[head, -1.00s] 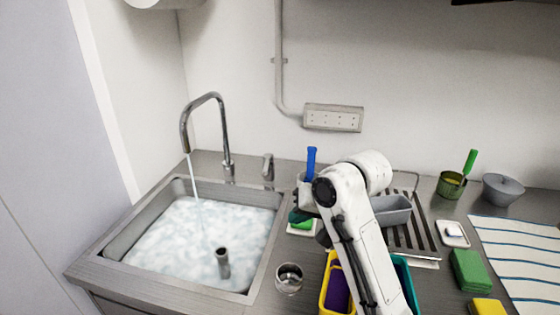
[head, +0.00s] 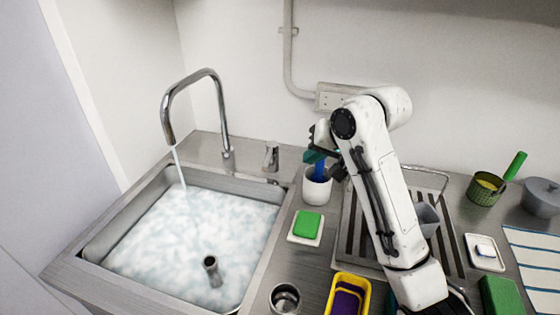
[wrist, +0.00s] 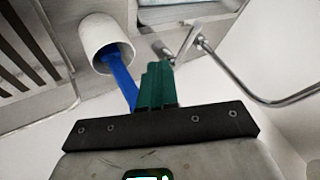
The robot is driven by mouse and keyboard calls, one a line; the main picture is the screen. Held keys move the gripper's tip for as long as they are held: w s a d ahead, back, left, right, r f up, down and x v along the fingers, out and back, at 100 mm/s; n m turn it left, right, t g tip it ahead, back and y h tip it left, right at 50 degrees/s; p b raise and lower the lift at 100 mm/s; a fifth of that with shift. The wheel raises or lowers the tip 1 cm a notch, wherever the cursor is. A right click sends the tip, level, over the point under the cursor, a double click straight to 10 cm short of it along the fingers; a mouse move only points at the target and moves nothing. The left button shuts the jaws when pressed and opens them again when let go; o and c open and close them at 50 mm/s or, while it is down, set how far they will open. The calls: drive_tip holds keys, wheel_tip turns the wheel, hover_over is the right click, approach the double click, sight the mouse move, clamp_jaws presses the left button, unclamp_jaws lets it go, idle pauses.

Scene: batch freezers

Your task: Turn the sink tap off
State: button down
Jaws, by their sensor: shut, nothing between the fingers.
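The tall chrome tap (head: 222,110) stands behind the sink (head: 125,215), its spout arching left. A stream of water (head: 180,170) runs from it into the sink, which holds foamy water. A short metal lever (head: 271,156) stands on the counter right of the tap. It also shows small in the wrist view (wrist: 160,48), beyond my fingertips, near the tap (wrist: 197,42). My gripper (head: 313,157) is shut and empty, green fingers together, right of the lever and apart from it. In the wrist view the closed fingers (wrist: 155,72) point toward the lever.
A white cup (head: 317,188) with a blue-handled tool stands close beside my gripper. A green sponge (head: 307,224) lies on a white dish in front. A metal cup (head: 285,298), yellow bin (head: 350,295) and slatted drainer (head: 352,235) are nearby. A standpipe (head: 212,268) rises in the sink.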

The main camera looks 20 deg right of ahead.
sight(265, 165)
drive_tip(key=w+a+f+p, duration=0.1)
drive_tip(key=w+a+f, duration=0.5)
drive_tip(key=w, duration=0.1)
drive_tip(key=shift+f+p, duration=0.15)
drive_tip(key=shift+p, duration=0.15)
drive_tip(key=shift+w+a+m+h+p, duration=0.2)
drive_tip(key=shift+a+m+p, duration=0.15)
drive_tip(key=shift+a+p, duration=0.2)
drive_tip(key=shift+w+a+m+h+p, duration=0.1)
drive_tip(key=shift+a+m+h+p, duration=0.1)
drive_tip(key=shift+a+m+p, duration=0.25)
drive_tip(key=shift+w+a, duration=0.25)
drive_tip(key=shift+a, duration=0.3)
